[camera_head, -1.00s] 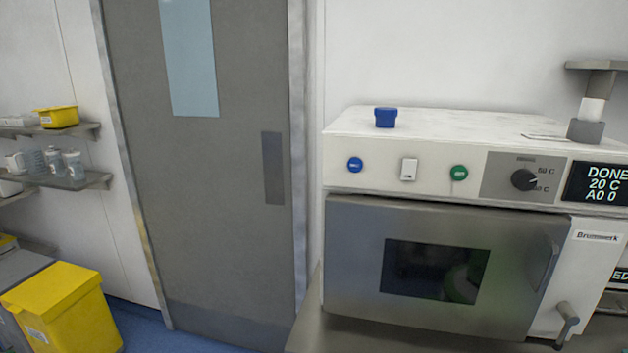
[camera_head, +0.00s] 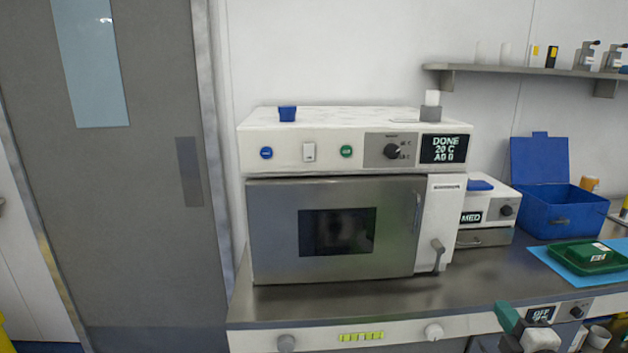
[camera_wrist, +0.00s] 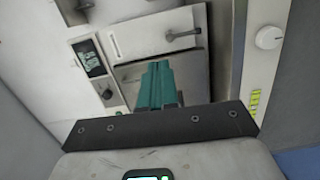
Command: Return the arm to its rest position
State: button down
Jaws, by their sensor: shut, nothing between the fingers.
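My gripper (camera_wrist: 159,68) shows in the wrist view as two teal fingers pressed together, with nothing between them. A teal tip and a pale part at the lower right of the head view (camera_head: 507,317) look like part of my arm's end, in front of the counter edge. In the wrist view the fingers point toward the steriliser front, with its door handle (camera_wrist: 183,35) and display (camera_wrist: 89,58) beyond them. I cannot tell the exact gap. Most of my arm is hidden.
The steriliser (camera_head: 260,230) stands on the steel counter (camera_head: 330,302), door shut, display reading DONE. A grey door (camera_head: 150,240) is at left.

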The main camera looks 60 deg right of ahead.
jog(key=w+a+f+m+g+y, duration=0.1)
jog(key=w+a+f+m+y, duration=0.25)
jog(key=w+a+f, duration=0.35)
jog(key=w+a+f+m+g+y, duration=0.25)
jog(key=w+a+f+y, duration=0.25)
jog(key=w+f, duration=0.4)
jog(key=a+f+g+y, duration=0.1)
jog(key=a+f+y, duration=0.2)
jog(key=a, duration=0.7)
jog(key=w+a+f+g+y, duration=0.1)
jog(key=a+f+g+y, duration=0.1)
jog(key=a, duration=0.9)
jog(key=shift+f+n+y, duration=0.4)
jog(key=shift+f+y, duration=0.45)
jog(key=shift+y, duration=0.3)
jog(key=shift+d, duration=0.1)
